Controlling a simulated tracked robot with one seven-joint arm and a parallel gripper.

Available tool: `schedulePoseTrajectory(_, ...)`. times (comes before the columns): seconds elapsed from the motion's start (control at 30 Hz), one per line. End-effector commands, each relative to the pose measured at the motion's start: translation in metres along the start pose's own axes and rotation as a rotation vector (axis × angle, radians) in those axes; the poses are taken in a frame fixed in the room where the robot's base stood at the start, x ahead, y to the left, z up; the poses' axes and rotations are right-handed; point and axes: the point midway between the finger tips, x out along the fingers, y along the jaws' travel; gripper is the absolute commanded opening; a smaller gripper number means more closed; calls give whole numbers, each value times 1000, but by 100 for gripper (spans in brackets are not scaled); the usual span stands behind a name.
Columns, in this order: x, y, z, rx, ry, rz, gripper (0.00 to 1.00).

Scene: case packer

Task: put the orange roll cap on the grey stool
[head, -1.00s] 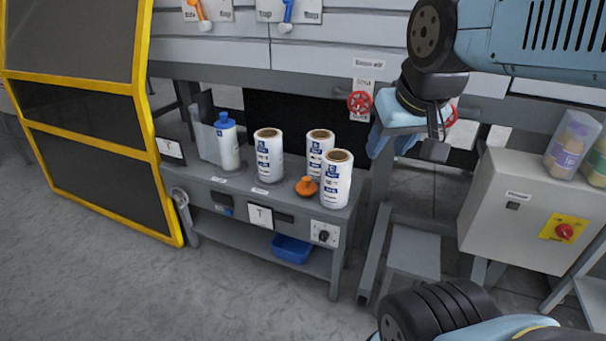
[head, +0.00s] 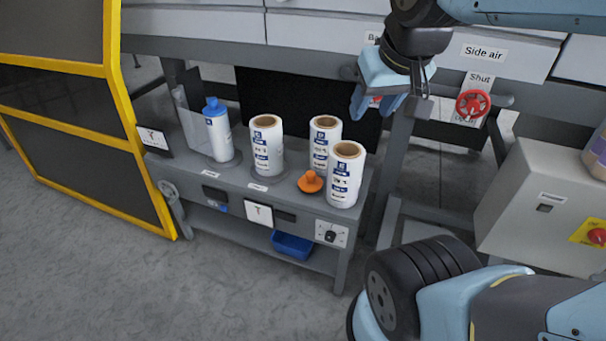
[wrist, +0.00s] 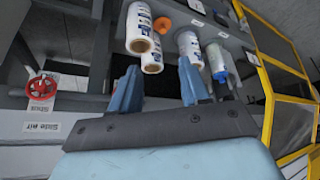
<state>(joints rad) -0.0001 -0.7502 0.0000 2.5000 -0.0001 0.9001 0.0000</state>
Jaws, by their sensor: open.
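The orange roll cap (head: 310,183) lies on the grey bench shelf, in front of the white rolls, with its knob upward. It also shows in the wrist view (wrist: 163,25), near the top. My gripper (head: 376,106) is open and empty, above and behind the rolls, up and to the right of the cap. Its two blue fingers stand apart in the wrist view (wrist: 158,78). A grey flat surface (head: 425,231) right of the bench may be the grey stool. My own arm partly hides it, and I cannot tell for sure.
A blue-capped bottle (head: 217,135) stands further left. A red valve wheel (head: 472,104) is right of my gripper, and a grey control box (head: 530,205) is at the right. The yellow-framed guard (head: 120,90) bounds the left.

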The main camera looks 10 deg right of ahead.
Motion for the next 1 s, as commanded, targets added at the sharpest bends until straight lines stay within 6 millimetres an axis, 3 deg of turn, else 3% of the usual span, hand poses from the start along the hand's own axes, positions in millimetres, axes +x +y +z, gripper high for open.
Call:
schedulePoseTrajectory(0.23,18,8,-5,-43,-73,24,68)
schedulePoseTrajectory(0.6,89,28,-21,-239,-342,161,68)
schedulePoseTrajectory(1.0,170,36,-34,-514,-590,353,68)
